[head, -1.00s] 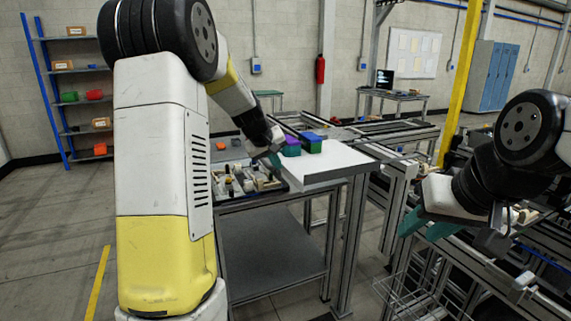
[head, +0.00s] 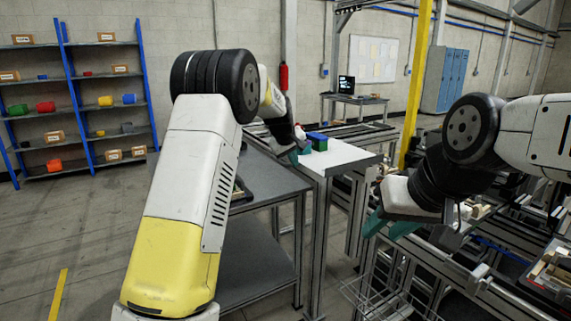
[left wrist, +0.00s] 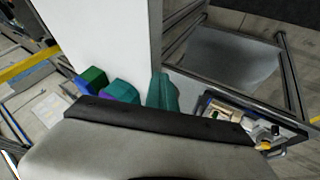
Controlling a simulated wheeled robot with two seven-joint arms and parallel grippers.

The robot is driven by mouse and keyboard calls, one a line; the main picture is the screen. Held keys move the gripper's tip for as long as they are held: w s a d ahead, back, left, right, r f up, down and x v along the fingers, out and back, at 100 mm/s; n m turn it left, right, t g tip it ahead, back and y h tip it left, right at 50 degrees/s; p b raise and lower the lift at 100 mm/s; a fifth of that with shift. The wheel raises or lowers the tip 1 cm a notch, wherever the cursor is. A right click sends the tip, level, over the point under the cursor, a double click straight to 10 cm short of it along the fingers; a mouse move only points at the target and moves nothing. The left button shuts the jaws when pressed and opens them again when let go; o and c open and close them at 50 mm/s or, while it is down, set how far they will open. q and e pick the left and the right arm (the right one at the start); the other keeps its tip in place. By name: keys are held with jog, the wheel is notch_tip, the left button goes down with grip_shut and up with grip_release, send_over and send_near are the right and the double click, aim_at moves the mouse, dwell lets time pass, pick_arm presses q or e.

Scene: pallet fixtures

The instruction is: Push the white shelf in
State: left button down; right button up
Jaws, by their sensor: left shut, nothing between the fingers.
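The white shelf (head: 350,154) is a flat white panel on a metal frame, right of my left gripper in the head view. It also fills the upper middle of the left wrist view (left wrist: 105,35). A blue-and-green block (head: 318,143) stands on it; a purple block (left wrist: 106,94) shows beside it in the left wrist view. My left gripper (head: 293,156) is shut and empty, with teal fingers at the shelf's near left edge. I cannot tell whether they touch it. My right gripper (head: 388,225) is open and empty, in front of the rails to the right.
A grey table (head: 270,180) with a lower deck stands left of the shelf, partly behind my left arm. A dark tray of parts (left wrist: 240,115) lies on it. A wire basket (head: 375,295) and metal rails are below my right gripper. Open floor lies at left.

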pick_arm(q)
jog(key=shift+w+d+r, duration=0.1)
jog(key=shift+w+d, duration=0.2)
jog(key=shift+d, duration=0.2)
jog(key=shift+w+d, duration=0.3)
jog(key=shift+d, duration=0.2)
